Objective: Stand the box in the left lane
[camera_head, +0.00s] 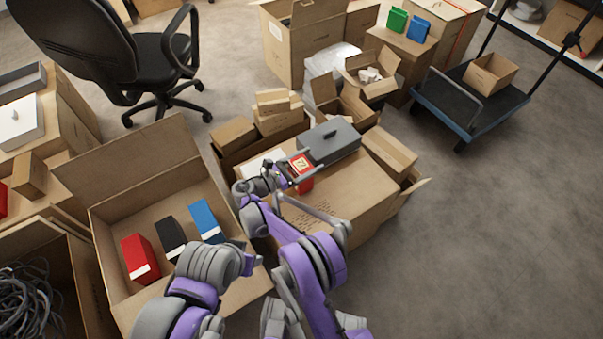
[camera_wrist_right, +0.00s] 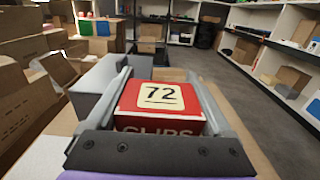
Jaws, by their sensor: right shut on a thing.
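My right gripper (camera_head: 300,168) is shut on a red box (camera_wrist_right: 160,100) with a cream "72" label and "CLIPS" lettering. The box sits between the two fingers, above a closed carton (camera_head: 345,205); whether it touches the carton top is unclear. A large open carton (camera_head: 125,160) stands to the left. Inside it are a red box (camera_head: 139,257), a black box (camera_head: 172,237) and a blue box (camera_head: 206,219), in a row with gaps between. No marked lanes can be made out. My left arm reaches over this carton's front right side; its fingertips are not clear.
A grey case (camera_head: 329,140) stands on the closed carton, just beyond my right gripper. Several cartons are stacked behind. A black office chair (camera_head: 130,60) is at upper left. A flat trolley (camera_head: 465,100) is at upper right. The floor at right is clear.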

